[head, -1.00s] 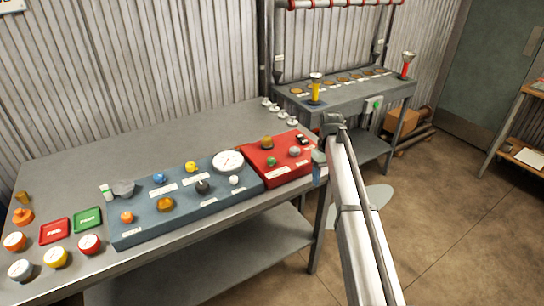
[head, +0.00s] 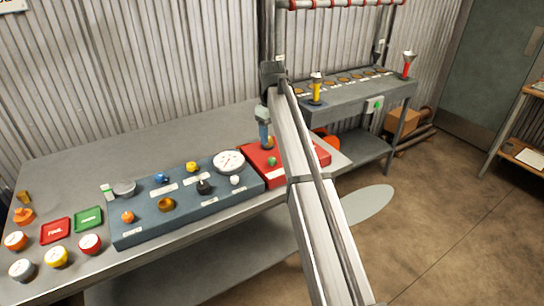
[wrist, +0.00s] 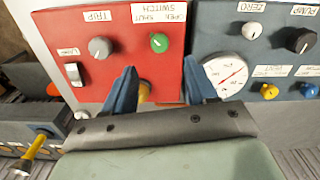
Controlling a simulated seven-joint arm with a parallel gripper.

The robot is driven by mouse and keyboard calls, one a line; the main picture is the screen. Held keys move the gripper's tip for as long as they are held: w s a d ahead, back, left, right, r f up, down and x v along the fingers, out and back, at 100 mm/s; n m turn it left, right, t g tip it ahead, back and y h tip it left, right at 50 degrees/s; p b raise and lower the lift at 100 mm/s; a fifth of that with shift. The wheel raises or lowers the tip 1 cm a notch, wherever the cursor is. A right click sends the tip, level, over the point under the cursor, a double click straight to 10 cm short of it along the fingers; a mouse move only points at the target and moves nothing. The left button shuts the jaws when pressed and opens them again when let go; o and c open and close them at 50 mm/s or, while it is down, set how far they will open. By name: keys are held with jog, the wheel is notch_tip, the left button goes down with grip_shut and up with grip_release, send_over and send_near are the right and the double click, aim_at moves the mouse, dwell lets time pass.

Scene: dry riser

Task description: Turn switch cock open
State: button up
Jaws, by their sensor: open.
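The red panel (wrist: 118,75) has a label reading SWITCH with OPEN and SHUT (wrist: 160,14). The green knob (wrist: 159,43) is the control nearest that label. A brass-yellow knob (wrist: 145,91) lies in line behind it, partly hidden by my gripper; I cannot tell which of the two is the switch cock. My gripper (wrist: 161,82) is open, its blue fingers spread, with the brass knob showing between them, nearer the left finger. In the head view my gripper (head: 265,138) points down over the back of the red panel (head: 262,172), beside the green knob (head: 272,161). Contact cannot be judged.
A grey TRIP knob (wrist: 100,47) and a rocker by the LAMP label (wrist: 74,75) share the red panel. A blue panel (head: 140,228) with a white gauge (head: 229,161) and several knobs adjoins it. The bench behind the blue panel is clear.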

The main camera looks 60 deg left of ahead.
aim_at(272, 159)
notch_tip(272, 159, down, 9)
dwell(0.4)
jog(key=c, duration=1.1)
